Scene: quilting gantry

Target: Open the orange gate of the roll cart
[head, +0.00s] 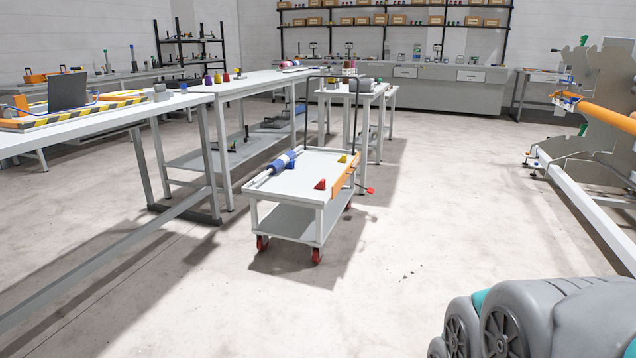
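The roll cart (313,221) is a white two-shelf trolley with red wheels and a dark push handle, standing on the floor at the middle of the head view. Its orange gate (345,180) is a narrow panel upright along the right edge of the top shelf, and looks closed. A small red piece (370,190) sticks out just right of the gate; I cannot tell if it is a latch. A blue and white roll (283,163) lies along the left side of the top. My gripper is not in view; only a grey part of my body shows at the lower right.
A red wedge (320,184) and a yellow wedge (342,158) sit on the cart top. Long white tables (240,84) stand left and behind. A gantry frame with an orange roller (608,117) stands at right. The floor (440,200) between cart and gantry is clear.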

